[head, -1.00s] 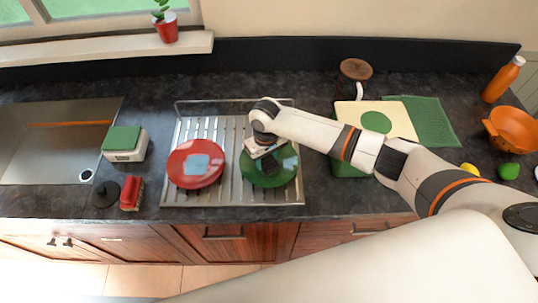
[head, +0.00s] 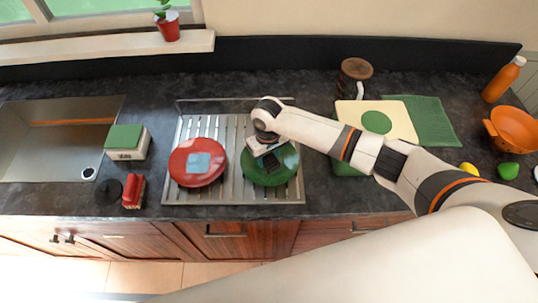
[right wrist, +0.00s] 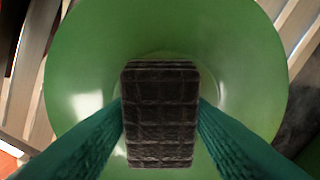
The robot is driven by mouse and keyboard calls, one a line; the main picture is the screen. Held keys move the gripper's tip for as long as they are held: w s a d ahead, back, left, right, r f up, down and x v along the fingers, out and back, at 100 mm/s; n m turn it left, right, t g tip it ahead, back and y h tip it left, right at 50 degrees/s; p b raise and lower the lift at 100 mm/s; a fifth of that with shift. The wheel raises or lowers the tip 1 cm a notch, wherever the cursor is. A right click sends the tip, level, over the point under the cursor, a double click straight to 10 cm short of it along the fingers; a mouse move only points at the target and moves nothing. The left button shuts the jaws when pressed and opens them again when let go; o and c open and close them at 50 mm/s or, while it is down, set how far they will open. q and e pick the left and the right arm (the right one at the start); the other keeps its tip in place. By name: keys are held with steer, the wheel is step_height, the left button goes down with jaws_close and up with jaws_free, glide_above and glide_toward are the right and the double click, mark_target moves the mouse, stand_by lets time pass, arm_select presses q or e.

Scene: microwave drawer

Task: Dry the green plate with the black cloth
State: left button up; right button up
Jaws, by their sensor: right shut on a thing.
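The green plate (head: 281,176) lies on the right part of the metal drying rack, with glossy patches on its surface. My right gripper (head: 266,155) is over the plate, pointing down, and is shut on the black cloth (head: 271,161). In the right wrist view the cloth (right wrist: 160,125) shows as a dark quilted block between the two teal fingers, in front of the middle of the green plate (right wrist: 80,60). Whether the cloth touches the plate is hard to tell. My left gripper is not in view.
A red plate (head: 183,177) with a light blue square sits beside the green plate on the rack (head: 232,197). A green-topped box (head: 127,141) and a red sponge (head: 133,191) stand left, near the sink (head: 50,150). A cutting board (head: 402,118) lies right of the rack.

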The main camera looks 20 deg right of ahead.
steer(key=shift+w+d, duration=0.15)
steer(key=shift+d, duration=0.5)
steer(key=shift+s+a+f, duration=0.15)
steer(key=shift+s+a, duration=0.15)
steer(key=shift+a, duration=0.45)
steer(key=shift+w+d, duration=0.15)
steer(key=shift+d, duration=0.2)
steer(key=shift+r, duration=3.65)
